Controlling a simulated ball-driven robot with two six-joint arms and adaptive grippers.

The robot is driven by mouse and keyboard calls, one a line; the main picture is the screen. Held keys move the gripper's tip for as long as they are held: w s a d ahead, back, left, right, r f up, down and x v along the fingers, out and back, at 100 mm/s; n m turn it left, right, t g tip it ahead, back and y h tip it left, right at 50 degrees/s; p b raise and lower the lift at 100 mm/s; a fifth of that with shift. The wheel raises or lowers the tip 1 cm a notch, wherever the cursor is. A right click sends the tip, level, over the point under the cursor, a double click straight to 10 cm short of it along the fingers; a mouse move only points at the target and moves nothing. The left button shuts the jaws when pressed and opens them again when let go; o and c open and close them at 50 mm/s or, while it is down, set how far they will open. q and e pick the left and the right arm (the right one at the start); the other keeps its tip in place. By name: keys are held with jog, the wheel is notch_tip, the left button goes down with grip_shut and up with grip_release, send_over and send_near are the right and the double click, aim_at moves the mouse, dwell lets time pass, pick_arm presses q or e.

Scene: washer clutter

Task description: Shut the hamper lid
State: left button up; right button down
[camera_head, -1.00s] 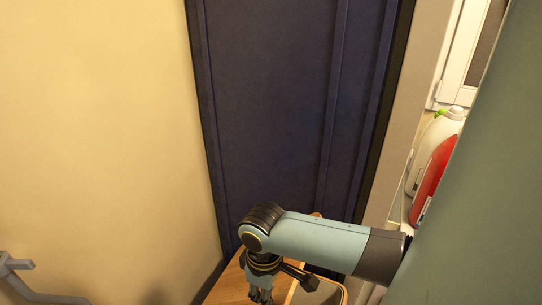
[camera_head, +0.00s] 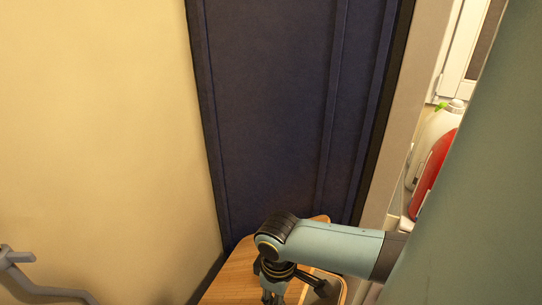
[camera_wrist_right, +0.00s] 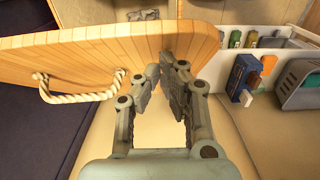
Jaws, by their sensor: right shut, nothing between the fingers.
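The hamper lid is a wooden board (camera_wrist_right: 100,48) with a rope handle (camera_wrist_right: 78,97). It fills the upper left of the right wrist view. In the head view a wooden panel (camera_head: 238,277), seemingly the same lid, shows low in the middle, partly hidden by my right arm. My right gripper (camera_wrist_right: 167,68) is shut and empty, its fingers overlapping the lid's right part in the wrist view. I cannot tell whether they touch it. In the head view this gripper (camera_head: 271,296) is at the bottom edge. The hamper body cannot be clearly made out. My left gripper is not in view.
A dark blue panel (camera_head: 270,110) stands behind the lid, beside a cream wall (camera_head: 100,130). A grey bar (camera_head: 45,290) is at lower left. White and red bottles (camera_head: 432,165) stand at right. A white bin (camera_wrist_right: 258,58) with bottles is right of the gripper.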

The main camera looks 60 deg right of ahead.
jog(key=shift+s+d+f, duration=0.1)
jog(key=shift+s+f, duration=1.2)
jog(key=s+f+b, duration=0.2)
jog(key=s+f, duration=0.1)
jog(key=f, duration=0.2)
jog(key=shift+s+d, duration=0.15)
jog(key=shift+s, duration=0.15)
jog(key=shift+f, duration=0.1)
notch_tip(320, 180, down, 6)
jog(key=s+b, duration=0.2)
jog(key=b, duration=0.1)
jog(key=shift+s+d, duration=0.15)
jog(key=shift+s, duration=0.15)
dwell(0.4)
jog(key=shift+b, duration=0.3)
